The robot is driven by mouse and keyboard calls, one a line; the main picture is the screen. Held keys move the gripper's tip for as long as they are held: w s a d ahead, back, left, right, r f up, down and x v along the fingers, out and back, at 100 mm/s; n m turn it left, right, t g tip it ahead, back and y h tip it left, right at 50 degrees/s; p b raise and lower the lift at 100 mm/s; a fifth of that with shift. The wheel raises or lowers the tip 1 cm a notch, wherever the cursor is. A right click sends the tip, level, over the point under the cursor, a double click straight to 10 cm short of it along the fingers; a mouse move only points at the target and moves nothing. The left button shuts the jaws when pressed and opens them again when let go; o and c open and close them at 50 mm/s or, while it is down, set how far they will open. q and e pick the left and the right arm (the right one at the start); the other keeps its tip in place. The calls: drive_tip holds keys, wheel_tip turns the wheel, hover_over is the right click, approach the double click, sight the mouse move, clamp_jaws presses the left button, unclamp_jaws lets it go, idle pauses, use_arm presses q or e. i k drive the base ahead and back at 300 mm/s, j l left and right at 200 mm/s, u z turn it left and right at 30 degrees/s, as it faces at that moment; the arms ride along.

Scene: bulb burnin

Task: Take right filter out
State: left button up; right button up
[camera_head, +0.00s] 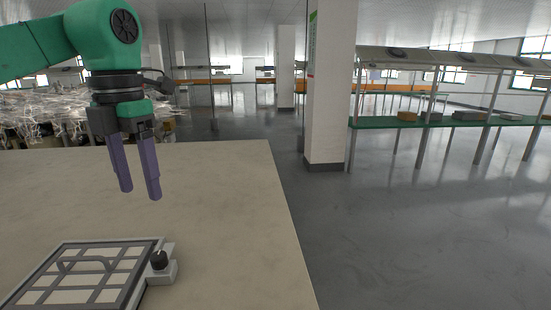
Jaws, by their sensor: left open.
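A flat framed panel with a dark grid over pale squares and a curved handle, which looks like a filter (70,282), lies at the near left of the table, cut off by the bottom edge of the view. A small pale block with a black knob (160,262) sits at its right edge. My left gripper (140,193) hangs above the table, higher than and beyond the panel. Its two purple fingers point down, apart, with nothing between them. My right gripper is not in view. Only one such panel shows.
The beige table (215,220) is bare around and to the right of the panel, and its right edge drops to the grey floor. A white pillar (330,90) and a green-topped bench (450,121) with several boxes stand beyond. A tangled pale heap (45,112) lies behind at left.

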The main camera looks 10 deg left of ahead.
sight(101, 277)
drive_tip(key=k, duration=1.5)
